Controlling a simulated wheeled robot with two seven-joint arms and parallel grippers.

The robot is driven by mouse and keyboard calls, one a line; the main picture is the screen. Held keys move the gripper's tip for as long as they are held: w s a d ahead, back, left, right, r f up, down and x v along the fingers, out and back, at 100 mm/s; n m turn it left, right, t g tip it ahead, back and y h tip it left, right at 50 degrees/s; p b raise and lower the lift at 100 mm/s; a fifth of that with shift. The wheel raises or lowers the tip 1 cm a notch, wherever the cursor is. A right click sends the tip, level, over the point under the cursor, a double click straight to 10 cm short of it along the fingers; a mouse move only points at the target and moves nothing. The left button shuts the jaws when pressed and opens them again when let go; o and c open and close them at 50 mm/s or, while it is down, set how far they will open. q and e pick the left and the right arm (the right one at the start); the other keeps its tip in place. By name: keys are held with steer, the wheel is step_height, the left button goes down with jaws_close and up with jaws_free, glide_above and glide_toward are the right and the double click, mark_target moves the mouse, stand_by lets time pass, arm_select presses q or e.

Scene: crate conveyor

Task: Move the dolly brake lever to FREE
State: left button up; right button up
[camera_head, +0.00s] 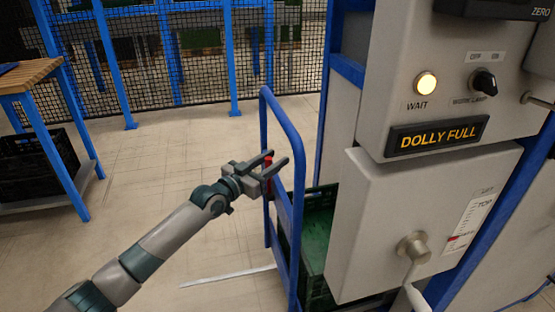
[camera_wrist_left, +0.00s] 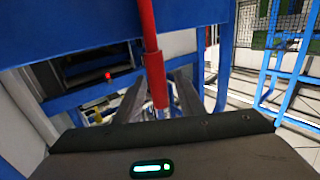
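The dolly brake lever (camera_wrist_left: 153,60) is a red bar with a thicker red end. In the wrist view it comes down from the top and ends between my left fingers. My left gripper (camera_wrist_left: 158,95) is open, with a finger on each side of the lever and gaps visible. In the head view my left gripper (camera_head: 278,158) is at the blue dolly frame (camera_head: 297,215), and only a small red part of the lever (camera_head: 268,161) shows beside the fingers. I cannot read any FREE marking. My right gripper is not in view.
A grey control panel (camera_head: 385,190) stands at the right, with a lit WAIT lamp (camera_head: 426,84), a DOLLY FULL display (camera_head: 437,136) and a crank handle (camera_head: 414,248). A green crate (camera_head: 318,235) is on the dolly. A wooden-topped table (camera_head: 28,75) stands left. Floor between is clear.

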arm_select(q)
steer(key=shift+w+d, duration=0.45)
steer(key=shift+w, duration=0.15)
steer(key=shift+w+d, duration=0.1)
steer(key=shift+w, duration=0.05)
jaws_close()
